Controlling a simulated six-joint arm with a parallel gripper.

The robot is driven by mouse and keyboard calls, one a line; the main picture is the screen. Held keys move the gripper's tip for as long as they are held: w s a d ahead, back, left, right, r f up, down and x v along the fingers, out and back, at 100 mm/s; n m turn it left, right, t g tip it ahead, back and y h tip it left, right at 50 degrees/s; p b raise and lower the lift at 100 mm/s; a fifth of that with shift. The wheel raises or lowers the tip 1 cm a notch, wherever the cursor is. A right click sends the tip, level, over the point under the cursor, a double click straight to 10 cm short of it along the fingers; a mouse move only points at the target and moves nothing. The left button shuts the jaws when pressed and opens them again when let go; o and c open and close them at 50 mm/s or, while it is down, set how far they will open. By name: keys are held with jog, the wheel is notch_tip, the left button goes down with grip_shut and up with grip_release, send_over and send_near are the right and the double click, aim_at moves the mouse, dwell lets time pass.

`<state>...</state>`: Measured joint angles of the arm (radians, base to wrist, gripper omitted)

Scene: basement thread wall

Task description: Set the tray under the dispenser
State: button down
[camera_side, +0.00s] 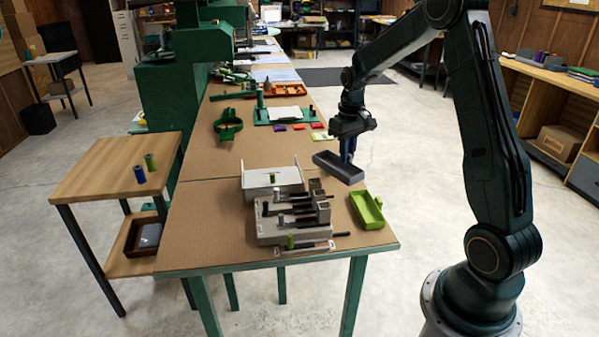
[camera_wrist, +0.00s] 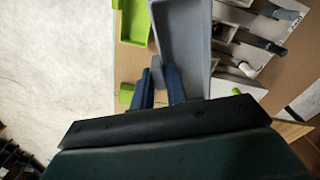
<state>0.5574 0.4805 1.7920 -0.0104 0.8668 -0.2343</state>
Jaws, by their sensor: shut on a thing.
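A dark grey open tray (camera_side: 338,168) is at the right edge of the near table in the side view. It looks raised and slanted there. In the wrist view the grey tray (camera_wrist: 184,38) fills the top middle, its near end by my fingers. My gripper (camera_side: 347,150) is shut on the tray at its end; its blue fingers also show in the wrist view (camera_wrist: 160,82). A light grey stepped fixture (camera_side: 290,230) with black rods stands on the table to the left of the tray. I cannot tell for sure whether it is the dispenser.
A lime green tray (camera_side: 368,211) lies on the table right of the fixture. A pale grey box (camera_side: 272,180) with upright pins stands behind the fixture. A green plate (camera_side: 283,115) and small coloured blocks lie farther back. A wooden side table (camera_side: 105,180) stands left.

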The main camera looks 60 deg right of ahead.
aim_at(354, 180)
jog(key=s+a+m, duration=0.1)
jog(key=s+m, duration=0.1)
jog(key=s+a+m, duration=0.2)
jog(key=m, duration=0.1)
jog(key=shift+s+a+f, duration=0.1)
jog(key=shift+s+a, duration=0.05)
jog(key=shift+a, duration=0.15)
jog(key=shift+f, duration=2.55)
jog(key=shift+f, duration=0.15)
jog(key=shift+f, duration=1.6)
jog(key=shift+f, duration=0.35)
jog(key=shift+f, duration=0.35)
jog(key=shift+f, duration=0.35)
jog(key=shift+f, duration=0.35)
jog(key=shift+f, duration=0.3)
